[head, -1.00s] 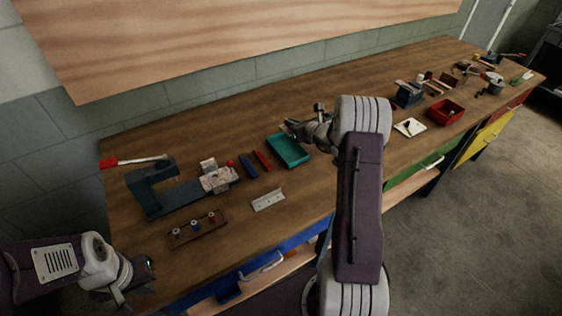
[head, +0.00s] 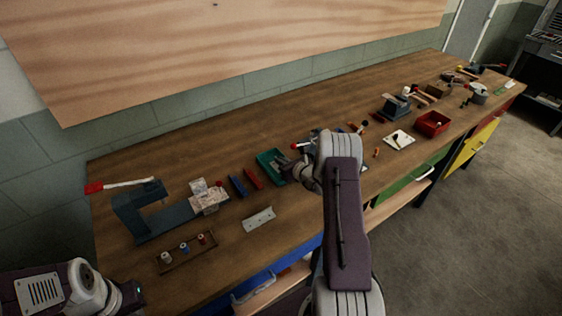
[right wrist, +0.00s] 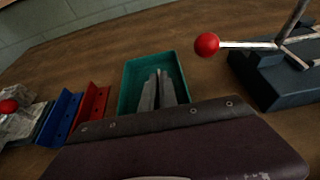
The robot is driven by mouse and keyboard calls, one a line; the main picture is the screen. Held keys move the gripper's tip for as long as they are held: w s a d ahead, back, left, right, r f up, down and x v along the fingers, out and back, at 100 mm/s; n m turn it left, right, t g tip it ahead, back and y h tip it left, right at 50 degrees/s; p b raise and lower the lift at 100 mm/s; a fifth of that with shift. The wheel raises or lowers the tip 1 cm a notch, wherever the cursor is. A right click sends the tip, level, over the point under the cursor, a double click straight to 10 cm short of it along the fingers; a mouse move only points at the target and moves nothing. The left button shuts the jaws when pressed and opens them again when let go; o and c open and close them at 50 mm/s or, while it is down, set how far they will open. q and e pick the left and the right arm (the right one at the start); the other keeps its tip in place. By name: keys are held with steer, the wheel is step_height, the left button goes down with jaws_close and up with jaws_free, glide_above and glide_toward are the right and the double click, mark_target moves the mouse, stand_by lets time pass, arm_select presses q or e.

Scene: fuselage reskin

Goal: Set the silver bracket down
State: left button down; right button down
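The silver bracket (head: 258,219), a pale angled strip with holes, lies on the wooden workbench in front of the blue and red brackets. Nothing holds it. My right gripper (head: 284,168) is at the teal tray (head: 265,158), behind and right of the silver bracket and apart from it. In the right wrist view, its two grey fingers (right wrist: 158,88) show close together against the teal tray (right wrist: 128,91); their exact gap is unclear. My left gripper (head: 133,294) is low at the left, in front of the bench, its fingers barely visible.
A blue bracket (head: 237,186) and a red bracket (head: 254,179) stand left of the tray. A dark C-shaped tool (head: 128,215) and a rack of small spools (head: 187,249) are further left. A red-knobbed lever (right wrist: 207,44) rises right of the tray.

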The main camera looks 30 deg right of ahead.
steer(key=shift+f+b, duration=0.15)
steer(key=shift+b, duration=0.15)
steer(key=c, duration=1.6)
jaws_free()
steer(key=shift+c, duration=0.2)
